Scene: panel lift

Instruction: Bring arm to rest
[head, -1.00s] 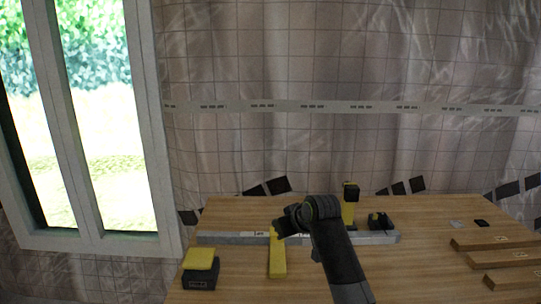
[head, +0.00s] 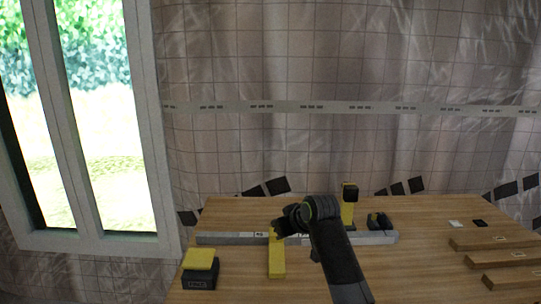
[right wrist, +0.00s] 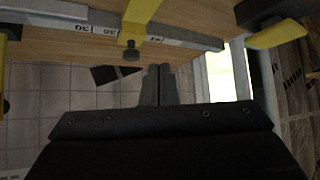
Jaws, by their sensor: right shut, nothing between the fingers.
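My right arm (head: 335,255) reaches in from the bottom of the head view, over the wooden table. Its dark gripper (head: 279,228) points left, near the top end of a yellow bar (head: 277,262); whether they touch is unclear. In the right wrist view the two grey fingers of the right gripper (right wrist: 156,86) are closed together with nothing between them. A grey marked rail (right wrist: 185,35) runs above them, crossed by a yellow clamp part (right wrist: 136,22) with a dark knob. The left gripper is in neither view.
On the table (head: 230,212), the long rail (head: 218,239) lies crosswise. A yellow upright tool (head: 348,212) and a black tool (head: 379,221) stand near it. A black box with yellow top (head: 200,268) is at left, and wooden planks (head: 490,242) at right.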

